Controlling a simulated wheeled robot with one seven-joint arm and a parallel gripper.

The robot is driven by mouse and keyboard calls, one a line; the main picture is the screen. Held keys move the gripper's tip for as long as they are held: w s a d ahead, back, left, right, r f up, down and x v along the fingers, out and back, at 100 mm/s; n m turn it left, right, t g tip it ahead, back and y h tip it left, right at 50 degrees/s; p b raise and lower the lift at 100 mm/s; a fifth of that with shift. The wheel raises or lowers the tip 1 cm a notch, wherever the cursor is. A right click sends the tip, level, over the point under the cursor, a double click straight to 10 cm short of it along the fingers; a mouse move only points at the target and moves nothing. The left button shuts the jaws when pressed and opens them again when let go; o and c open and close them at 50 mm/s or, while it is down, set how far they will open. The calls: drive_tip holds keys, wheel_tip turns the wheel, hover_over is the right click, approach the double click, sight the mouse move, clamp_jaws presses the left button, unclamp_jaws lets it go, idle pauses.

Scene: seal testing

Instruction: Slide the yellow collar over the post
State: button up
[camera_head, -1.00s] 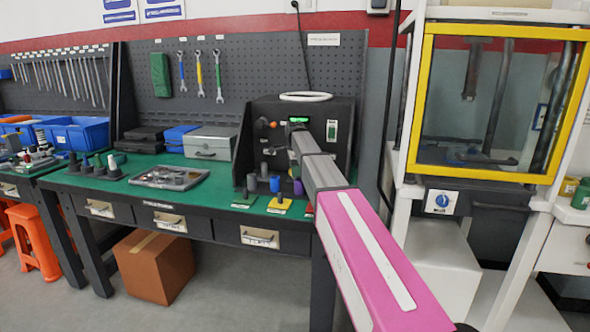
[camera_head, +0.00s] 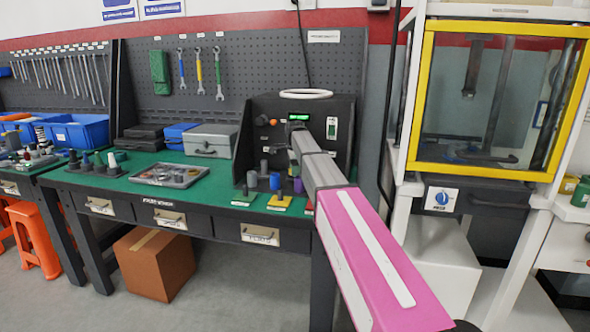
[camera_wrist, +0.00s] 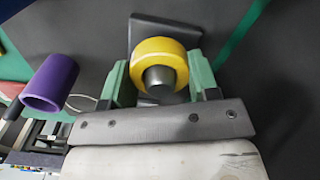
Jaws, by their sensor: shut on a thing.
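The yellow collar (camera_wrist: 177,50) is between the two green fingers of my gripper (camera_wrist: 159,80) in the wrist view, and the fingers are shut on it from both sides. A grey post (camera_wrist: 158,78) shows in the collar's opening, with its rounded end toward the camera. A dark plate (camera_wrist: 150,28) lies behind them. I cannot tell how far the collar is along the post. In the head view my arm reaches to the black test stand (camera_head: 258,112), and my gripper and the collar are hidden there.
A purple cylinder (camera_wrist: 52,82) is left of my gripper in the wrist view. In the head view a blue cylinder (camera_head: 275,182) stands on a yellow plate, beside grey cylinders. A parts tray (camera_head: 170,176) and a grey case (camera_head: 210,141) lie further left on the green bench.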

drive_tip(key=shift+f, duration=0.35)
idle(0.9)
drive_tip(key=o, duration=1.3)
drive_tip(key=shift+r, duration=4.45)
